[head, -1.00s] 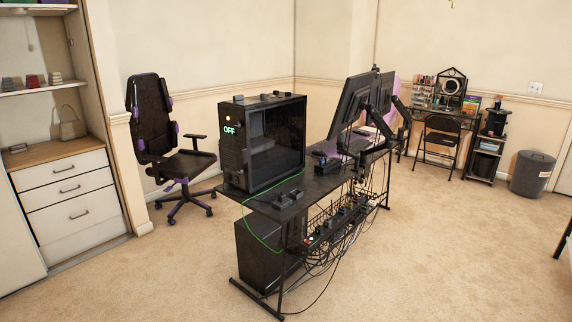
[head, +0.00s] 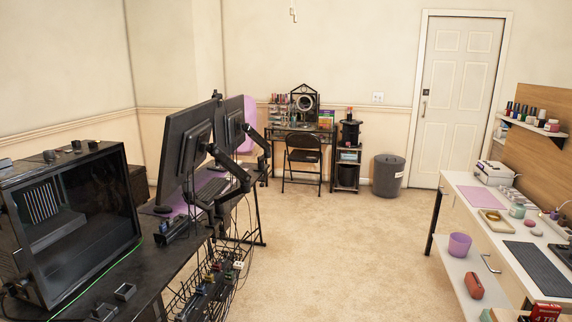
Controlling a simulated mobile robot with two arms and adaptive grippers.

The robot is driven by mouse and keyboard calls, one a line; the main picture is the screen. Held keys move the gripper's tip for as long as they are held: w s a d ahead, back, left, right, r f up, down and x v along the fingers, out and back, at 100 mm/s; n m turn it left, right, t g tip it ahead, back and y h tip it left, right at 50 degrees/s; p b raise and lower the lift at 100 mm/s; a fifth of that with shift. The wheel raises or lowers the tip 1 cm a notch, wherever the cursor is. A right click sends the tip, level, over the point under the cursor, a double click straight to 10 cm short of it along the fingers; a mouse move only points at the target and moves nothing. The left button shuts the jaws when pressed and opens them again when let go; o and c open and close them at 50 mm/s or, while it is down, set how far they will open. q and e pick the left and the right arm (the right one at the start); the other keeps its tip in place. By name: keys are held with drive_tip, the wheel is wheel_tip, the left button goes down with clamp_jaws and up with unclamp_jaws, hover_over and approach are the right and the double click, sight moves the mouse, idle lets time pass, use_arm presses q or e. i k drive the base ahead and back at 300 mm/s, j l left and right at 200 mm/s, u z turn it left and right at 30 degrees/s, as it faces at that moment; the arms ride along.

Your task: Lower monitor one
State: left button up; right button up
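Two black monitors stand side by side on the desk, seen from behind and at an angle. The nearer monitor (head: 184,148) and the farther monitor (head: 232,122) are carried on jointed black monitor arms (head: 226,165) at the desk's right edge. Both sit raised above the black desk (head: 150,268). I cannot tell which of the two is monitor one. Their screens face away from me. Neither of my grippers shows in the head view.
A glass-sided PC case (head: 75,215) stands on the desk at the near left. Cables and a wire tray (head: 215,285) hang off its right side. Carpet (head: 330,240) is clear in the middle. A white counter (head: 485,215) stands at right, a grey bin (head: 388,176) farther back.

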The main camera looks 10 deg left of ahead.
sight(223, 159)
drive_tip(key=i+z, duration=0.1)
drive_tip(key=i, duration=1)
drive_tip(key=i+z, duration=0.15)
drive_tip(key=i, duration=0.95)
drive_tip(key=i+u, duration=0.35)
drive_tip(key=i+l+u, duration=0.5)
drive_tip(key=i+u, duration=0.15)
drive_tip(key=i, duration=0.1)
